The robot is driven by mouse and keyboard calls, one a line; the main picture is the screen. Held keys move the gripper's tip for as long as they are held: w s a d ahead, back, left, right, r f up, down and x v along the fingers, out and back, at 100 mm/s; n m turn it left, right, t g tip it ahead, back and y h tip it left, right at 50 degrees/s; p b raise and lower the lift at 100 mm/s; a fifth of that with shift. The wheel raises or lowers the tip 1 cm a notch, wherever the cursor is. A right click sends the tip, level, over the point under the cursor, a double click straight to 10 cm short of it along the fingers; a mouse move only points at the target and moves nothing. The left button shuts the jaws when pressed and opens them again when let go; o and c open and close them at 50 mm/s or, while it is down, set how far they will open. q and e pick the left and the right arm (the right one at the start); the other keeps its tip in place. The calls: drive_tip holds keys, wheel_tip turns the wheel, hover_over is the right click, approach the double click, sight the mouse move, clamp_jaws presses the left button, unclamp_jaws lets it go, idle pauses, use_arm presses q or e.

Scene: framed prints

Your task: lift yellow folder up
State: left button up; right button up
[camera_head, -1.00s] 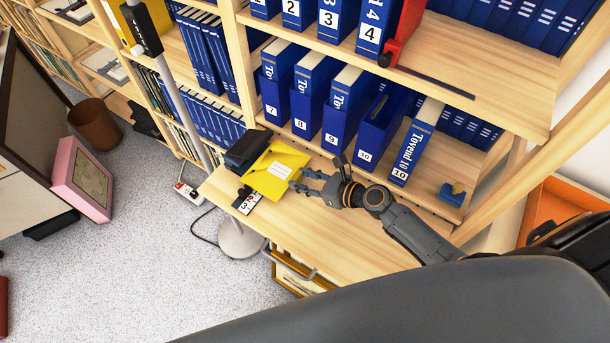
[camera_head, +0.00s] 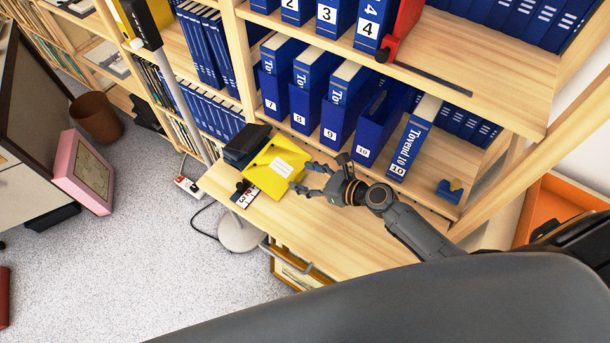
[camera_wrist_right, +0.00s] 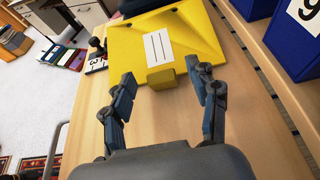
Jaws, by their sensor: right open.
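The yellow folder (camera_head: 276,168), with a white lined label, lies on the left end of the wooden shelf top. Its far side rests against or near a dark box. My right gripper (camera_head: 302,177) is open at the folder's right side, its fingers pointing left toward it. In the right wrist view the folder (camera_wrist_right: 190,30) lies ahead, and a small yellow tab on its near edge shows between the fingertips of the open gripper (camera_wrist_right: 162,82). Nothing is held. My left gripper is not in view.
A dark box (camera_head: 246,146) sits behind the folder. A small number card (camera_head: 244,197) lies at its front left. Blue binders (camera_head: 336,105) stand on the shelf behind. A lamp pole (camera_head: 185,100) rises at the left. The wooden top (camera_head: 320,235) is clear in front.

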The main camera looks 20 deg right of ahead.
drive_tip(key=v, duration=1.1)
drive_tip(key=shift+s+d+r, duration=0.2)
